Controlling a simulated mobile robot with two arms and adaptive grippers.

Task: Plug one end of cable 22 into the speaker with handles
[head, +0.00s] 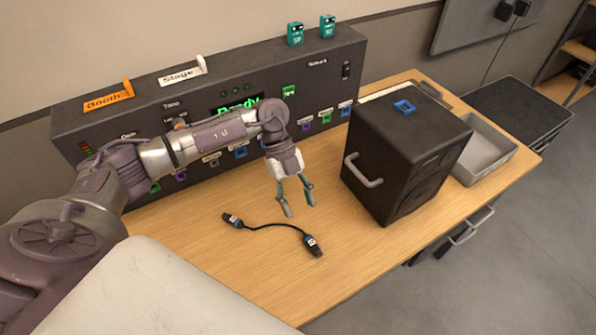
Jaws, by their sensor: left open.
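A short black cable (273,226) with a plug at each end lies on the wooden table. Its near plug (313,245) has a blue-and-white label, too small to read for sure. Its far plug (232,220) lies to the left. The black speaker (385,155) stands on the table to the right, with a grey handle (364,172) on its left side and a blue square socket (404,107) on top. My left gripper (299,211) is open and empty, pointing down above the table between cable and speaker. My right gripper is not in view.
A dark console (150,122) with a green display and several coloured sockets stands along the wall. Orange and white tags (182,72) and two teal blocks (327,27) sit on it. A grey tray (480,150) is right of the speaker. Bare table (260,280) lies in front.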

